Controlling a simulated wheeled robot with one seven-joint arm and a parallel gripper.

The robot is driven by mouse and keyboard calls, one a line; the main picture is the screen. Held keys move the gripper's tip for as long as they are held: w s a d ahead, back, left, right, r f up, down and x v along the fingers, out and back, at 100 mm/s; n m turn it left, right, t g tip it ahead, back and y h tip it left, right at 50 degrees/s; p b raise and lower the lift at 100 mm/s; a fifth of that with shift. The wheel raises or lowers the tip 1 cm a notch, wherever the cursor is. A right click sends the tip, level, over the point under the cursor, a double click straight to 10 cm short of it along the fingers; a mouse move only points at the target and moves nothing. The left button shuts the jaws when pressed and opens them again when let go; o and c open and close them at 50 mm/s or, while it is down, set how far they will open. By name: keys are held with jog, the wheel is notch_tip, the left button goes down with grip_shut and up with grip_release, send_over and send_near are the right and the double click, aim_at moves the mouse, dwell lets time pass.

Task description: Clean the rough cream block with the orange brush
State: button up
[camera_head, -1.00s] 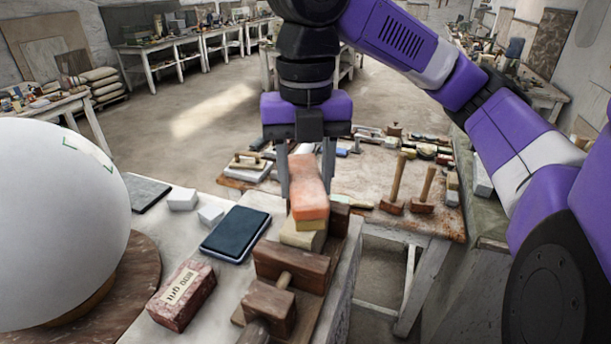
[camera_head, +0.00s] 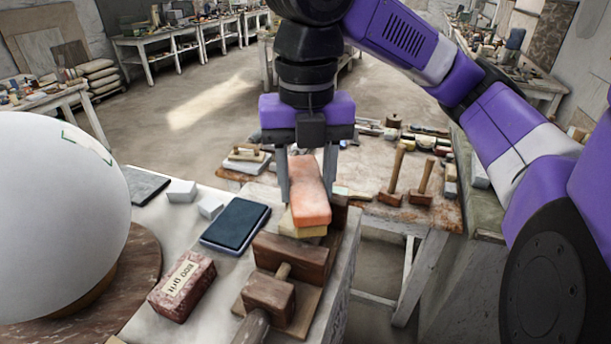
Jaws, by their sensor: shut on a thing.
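The orange brush (camera_head: 311,192) is between the fingers of my gripper (camera_head: 307,174), which is shut on it from above. The brush lies lengthwise, pointing toward the front. Under it is the cream block (camera_head: 290,229), pale yellowish, of which only the left side and front edge show. The brush sits over the block and appears to touch it; its bristle side is hidden. The block stands at the right end of the near white table, behind a brown wooden block.
A wooden mallet (camera_head: 268,302) lies in front, beside a red grit block (camera_head: 182,287). A dark blue pad (camera_head: 236,227) and small white blocks (camera_head: 180,192) lie left. A large white sphere (camera_head: 60,222) fills the left. A rusty-topped table with more mallets (camera_head: 395,176) stands behind.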

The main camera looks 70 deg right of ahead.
aim_at(303, 163)
jog(key=shift+w+d, duration=0.35)
jog(key=shift+d, duration=0.3)
jog(key=shift+w+d, duration=0.4)
jog(key=shift+d, duration=0.25)
jog(key=shift+w+d, duration=0.35)
jog(key=shift+d, duration=0.3)
jog(key=shift+s+a, duration=0.35)
jog(key=shift+a, duration=0.3)
jog(key=shift+s+a, duration=0.4)
jog(key=shift+a, duration=0.25)
jog(key=shift+s+a, duration=0.35)
jog(key=shift+a, duration=0.3)
jog(key=shift+w+d, duration=0.35)
jog(key=shift+d, duration=0.3)
jog(key=shift+w+d, duration=0.4)
jog(key=shift+d, duration=0.25)
jog(key=shift+w+d, duration=0.35)
jog(key=shift+d, duration=0.3)
jog(key=shift+a, duration=0.1)
jog(key=shift+s+a+r, duration=0.55)
jog(key=shift+a+r, duration=0.15)
jog(key=shift+a, duration=0.2)
